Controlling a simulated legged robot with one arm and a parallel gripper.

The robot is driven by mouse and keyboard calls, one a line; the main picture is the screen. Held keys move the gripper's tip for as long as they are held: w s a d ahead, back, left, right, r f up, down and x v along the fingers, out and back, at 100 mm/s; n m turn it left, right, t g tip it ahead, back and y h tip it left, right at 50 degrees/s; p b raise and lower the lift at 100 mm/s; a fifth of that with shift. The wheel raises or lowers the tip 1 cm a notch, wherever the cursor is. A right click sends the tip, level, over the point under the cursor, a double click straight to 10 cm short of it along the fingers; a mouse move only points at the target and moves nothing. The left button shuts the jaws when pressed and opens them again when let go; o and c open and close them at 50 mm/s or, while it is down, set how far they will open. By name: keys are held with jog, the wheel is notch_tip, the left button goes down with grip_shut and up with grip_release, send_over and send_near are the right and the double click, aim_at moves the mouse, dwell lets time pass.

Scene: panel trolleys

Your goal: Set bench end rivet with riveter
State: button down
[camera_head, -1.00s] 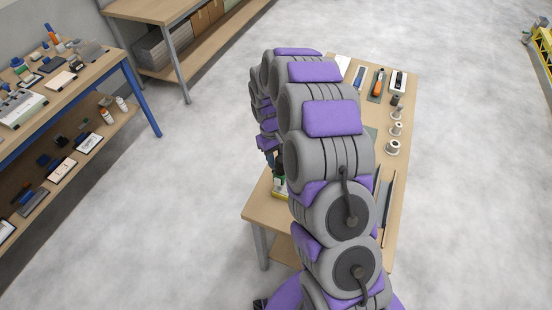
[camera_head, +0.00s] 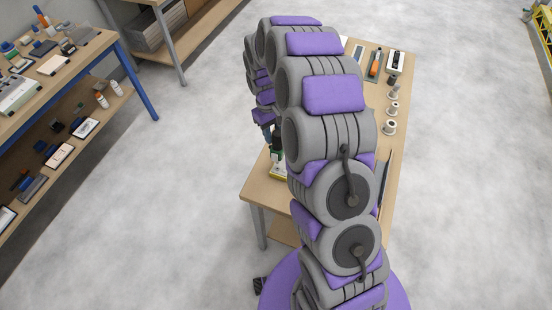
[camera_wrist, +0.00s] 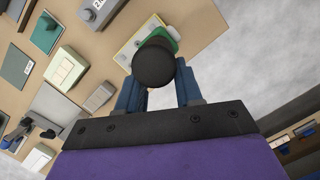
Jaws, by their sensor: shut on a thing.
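My gripper (camera_wrist: 160,88) has two blue fingers shut on the riveter (camera_wrist: 153,64), a tool with a round black end and a green part beyond it. The tool hides most of what lies directly beneath it. A pale panel with a yellow edge (camera_wrist: 124,56) lies on the bench (camera_wrist: 190,12) near its edge, below the tool. In the head view the dark and green tool (camera_head: 276,150) stands over the pale panel (camera_head: 277,173) at the left edge of the bench (camera_head: 262,190). The rivet cannot be made out, nor whether the tool touches the panel.
My arm covers much of the bench in the head view. Spools (camera_head: 389,127) and small tools (camera_head: 375,64) lie along its right side. Several blocks and plates (camera_wrist: 65,68) lie left in the wrist view. Another loaded bench (camera_head: 115,50) stands left. Floor right is clear.

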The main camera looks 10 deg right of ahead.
jog(key=v, duration=0.2)
jog(key=p+v, duration=0.1)
jog(key=s+v, duration=0.1)
jog(key=v, duration=0.1)
jog(key=shift+d+r, duration=0.15)
jog(key=shift+r, duration=0.25)
jog(key=shift+f, duration=0.1)
